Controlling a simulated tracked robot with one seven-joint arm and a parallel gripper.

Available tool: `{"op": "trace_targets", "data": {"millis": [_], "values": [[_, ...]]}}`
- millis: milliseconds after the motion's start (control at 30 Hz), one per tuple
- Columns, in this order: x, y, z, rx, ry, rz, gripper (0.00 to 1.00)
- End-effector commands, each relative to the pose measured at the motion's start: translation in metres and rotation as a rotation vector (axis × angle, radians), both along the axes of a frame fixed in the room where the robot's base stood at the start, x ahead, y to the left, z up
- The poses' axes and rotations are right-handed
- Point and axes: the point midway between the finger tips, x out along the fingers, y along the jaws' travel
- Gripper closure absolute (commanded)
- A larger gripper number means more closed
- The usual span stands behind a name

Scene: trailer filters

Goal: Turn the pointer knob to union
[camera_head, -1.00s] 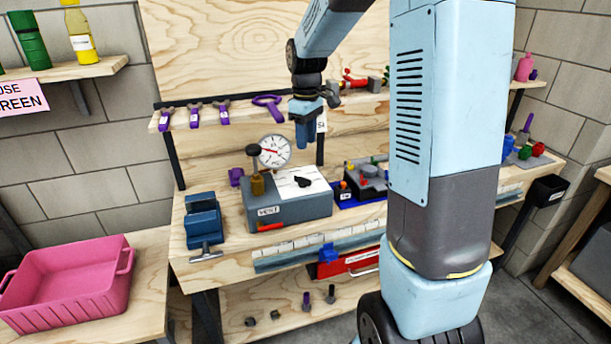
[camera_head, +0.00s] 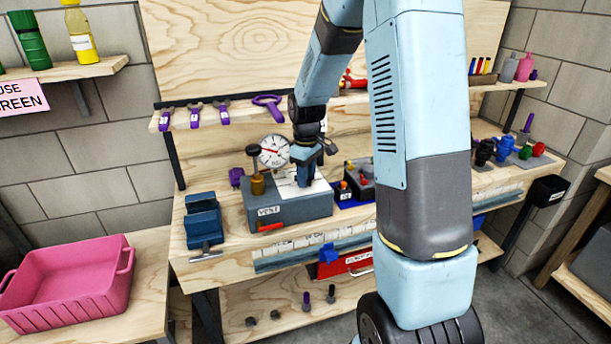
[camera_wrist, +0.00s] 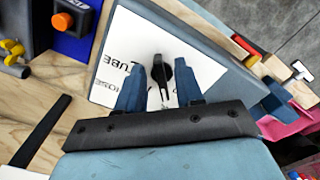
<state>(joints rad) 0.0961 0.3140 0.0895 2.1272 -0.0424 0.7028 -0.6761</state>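The black pointer knob (camera_wrist: 158,74) sits on a white label plate (camera_wrist: 120,50) on top of the grey-blue box (camera_head: 300,211). In the wrist view my gripper (camera_wrist: 159,67) is open, with one blue finger on each side of the knob. I cannot tell whether the fingers touch it. In the head view my gripper (camera_head: 305,176) points down at the box top and hides the knob.
A blue vise (camera_head: 202,220) is farther left. A pink bin (camera_head: 68,280) is at far left.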

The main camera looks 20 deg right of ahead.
Motion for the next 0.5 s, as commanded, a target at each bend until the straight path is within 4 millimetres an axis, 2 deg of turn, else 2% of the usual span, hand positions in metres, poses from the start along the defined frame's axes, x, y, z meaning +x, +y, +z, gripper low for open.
{"op": "trace_targets", "data": {"millis": [200, 500], "values": [[0.0001, -0.0003, 0.0002, 0.000, 0.000, 0.000, 0.66], [0.0002, -0.0006, 0.0004, -0.001, -0.001, -0.001, 0.94]]}}
